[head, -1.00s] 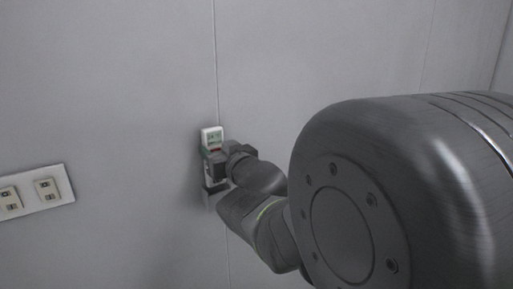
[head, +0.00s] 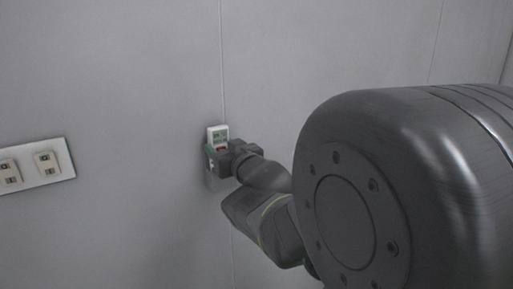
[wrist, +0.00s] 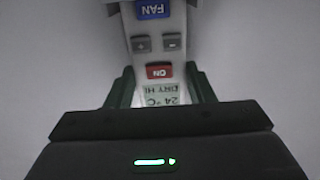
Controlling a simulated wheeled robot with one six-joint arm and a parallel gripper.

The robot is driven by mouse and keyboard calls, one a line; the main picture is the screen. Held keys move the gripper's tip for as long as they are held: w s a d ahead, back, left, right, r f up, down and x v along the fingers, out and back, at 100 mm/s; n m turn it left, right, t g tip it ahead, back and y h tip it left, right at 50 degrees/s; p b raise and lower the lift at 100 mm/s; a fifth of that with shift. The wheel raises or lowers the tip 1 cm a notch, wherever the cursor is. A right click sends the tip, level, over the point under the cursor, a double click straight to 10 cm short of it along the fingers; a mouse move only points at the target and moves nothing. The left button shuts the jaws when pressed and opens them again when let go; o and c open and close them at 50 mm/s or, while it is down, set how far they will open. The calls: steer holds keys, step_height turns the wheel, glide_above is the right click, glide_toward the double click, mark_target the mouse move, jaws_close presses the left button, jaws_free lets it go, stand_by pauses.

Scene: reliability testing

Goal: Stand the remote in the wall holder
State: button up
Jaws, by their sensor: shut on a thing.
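The remote (head: 218,134) is white, with a screen, a red button and a blue FAN button. It is upright, close to the wall, and shows upside down in the wrist view (wrist: 157,45). My gripper (head: 222,156) is shut on it; in the wrist view the fingers (wrist: 163,90) press its two sides near the screen end.
A white socket plate (head: 58,172) with beige outlets is on the wall at the left. A vertical seam (head: 222,60) runs down the grey wall by the holder. The wall around is otherwise bare. My own arm fills the right of the head view.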

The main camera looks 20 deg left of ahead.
steer(key=o, duration=1.2)
steer(key=p+v, duration=0.2)
steer(key=v, duration=1.2)
steer(key=shift+a, duration=0.15)
steer(key=b+x, duration=0.2)
steer(key=x, duration=1.2)
steer(key=shift+d+r+p, duration=0.2)
steer(key=shift+r+p, duration=0.15)
steer(key=shift+r, duration=0.05)
steer(key=shift+f, duration=0.2)
